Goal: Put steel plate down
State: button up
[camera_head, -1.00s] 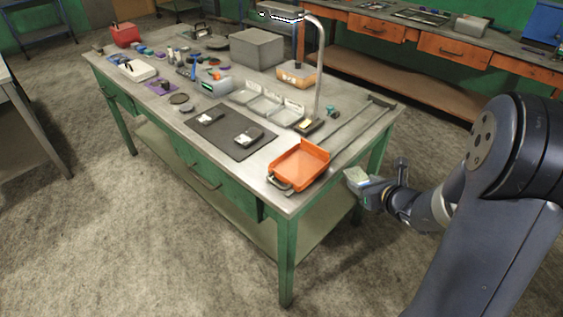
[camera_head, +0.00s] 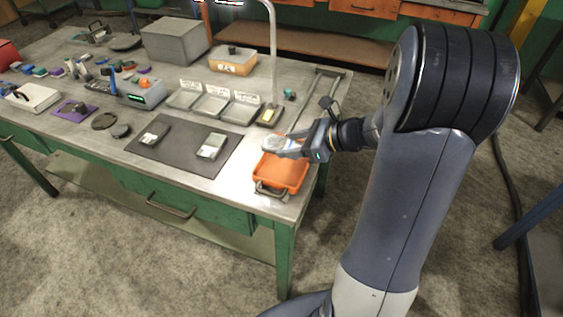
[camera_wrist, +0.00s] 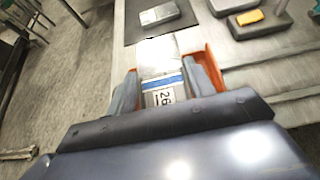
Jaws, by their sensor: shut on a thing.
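My gripper (camera_head: 288,148) is over the orange tray (camera_head: 280,174) at the near right corner of the workbench. It is shut on the steel plate (camera_head: 272,143), a pale shiny piece, held above the tray. In the wrist view the steel plate (camera_wrist: 160,52) lies between the two fingers, its bright end pointing away from me. A blue band and a white label reading "26" show nearer the palm. Orange tray walls (camera_wrist: 208,65) show beside and behind the fingers. I cannot tell the gap between plate and tray floor.
A dark mat (camera_head: 178,160) with two small grey devices lies left of the tray. Three labelled grey bins (camera_head: 207,107) stand behind it. A lamp post (camera_head: 273,60) and a black block with a yellow top (camera_head: 269,115) stand behind the tray.

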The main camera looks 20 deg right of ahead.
aim_at(291, 169)
jog(key=shift+f+b, duration=0.3)
jog(key=shift+f, duration=3.15)
jog(key=shift+f, duration=0.25)
jog(key=o, duration=1.4)
jog(key=shift+o, duration=0.2)
jog(key=shift+r, duration=0.2)
jog(key=shift+d+r, duration=0.15)
jog(key=v, duration=1.1)
jog(key=shift+s+d, duration=0.25)
jog(key=shift+d, duration=0.05)
